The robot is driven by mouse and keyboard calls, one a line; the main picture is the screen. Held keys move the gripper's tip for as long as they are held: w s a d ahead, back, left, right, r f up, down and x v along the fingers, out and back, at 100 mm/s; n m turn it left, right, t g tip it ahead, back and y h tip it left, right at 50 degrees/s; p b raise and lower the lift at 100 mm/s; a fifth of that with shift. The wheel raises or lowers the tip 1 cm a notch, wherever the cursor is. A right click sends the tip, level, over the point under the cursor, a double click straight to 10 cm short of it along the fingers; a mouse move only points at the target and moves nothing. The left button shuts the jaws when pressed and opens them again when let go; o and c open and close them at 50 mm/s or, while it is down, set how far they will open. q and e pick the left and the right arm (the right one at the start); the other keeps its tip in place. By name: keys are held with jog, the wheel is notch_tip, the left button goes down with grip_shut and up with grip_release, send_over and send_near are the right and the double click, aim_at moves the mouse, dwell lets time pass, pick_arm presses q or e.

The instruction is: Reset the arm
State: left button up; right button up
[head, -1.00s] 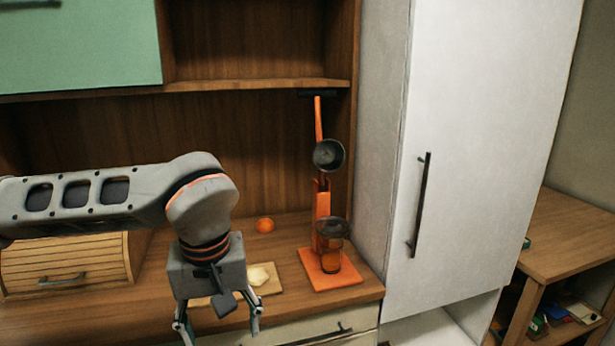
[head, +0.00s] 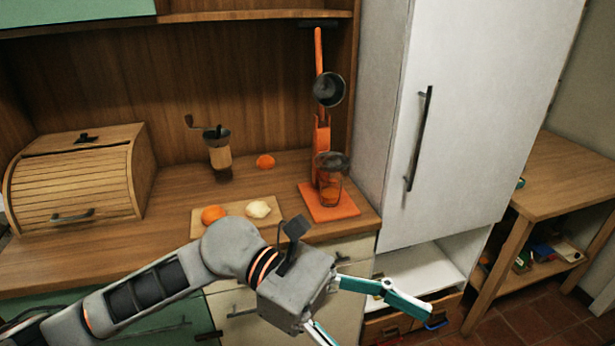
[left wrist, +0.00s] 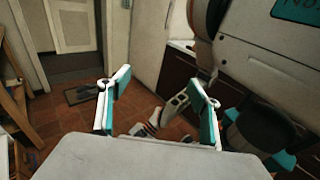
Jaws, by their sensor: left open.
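My left arm comes in from the left in the head view. My left gripper (head: 378,322) is open and empty, in front of the counter's lower cabinets and pointing to the lower right. In the left wrist view its two teal-and-white fingers (left wrist: 158,88) stand apart, with only floor and other background between them. The lower finger is partly cut off by the bottom edge of the head view. I cannot make out my right gripper in either view.
The wooden counter (head: 180,247) holds a bread box (head: 75,180), a grinder (head: 220,153), a cutting board (head: 236,209) with an orange (head: 213,215) and pale food (head: 258,209), another orange (head: 265,162), and an orange stand (head: 322,130). A white cabinet (head: 460,130) stands right.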

pick_arm(q)
jog(key=w+a+r+n+t+h, duration=0.2)
jog(key=w+r+n+t+h, duration=0.2)
jog(key=w+n+t+h, duration=0.8)
jog(key=w+a+f+n+t+y, duration=0.4)
jog(key=a+f+n+t+y, duration=0.15)
jog(key=n, duration=0.75)
jog(key=w+a+f+n+t+y, duration=0.35)
jog(key=f+n+t+y, duration=0.3)
jog(key=n, duration=0.55)
jog(key=s+a+f+n+y, duration=0.2)
jog(key=a+f+n+y, duration=0.3)
jog(key=f, duration=0.5)
jog(key=s+a+f+n+y, duration=0.1)
jog(key=a+f+n+y, duration=0.2)
jog(key=a+f+n, duration=0.6)
jog(key=s+a+f+n+g+y, duration=0.2)
jog(key=s+f, duration=0.4)
jog(key=f, duration=0.2)
jog(key=s+a+f+n+g+y, duration=0.2)
jog(key=s+a+f+g, duration=0.1)
jog(key=s+f, duration=0.3)
notch_tip(320, 180, down, 3)
jog(key=shift+s+a+r+n, duration=0.2)
jog(key=shift+s+a+n, duration=0.05)
jog(key=shift+a+n, duration=0.1)
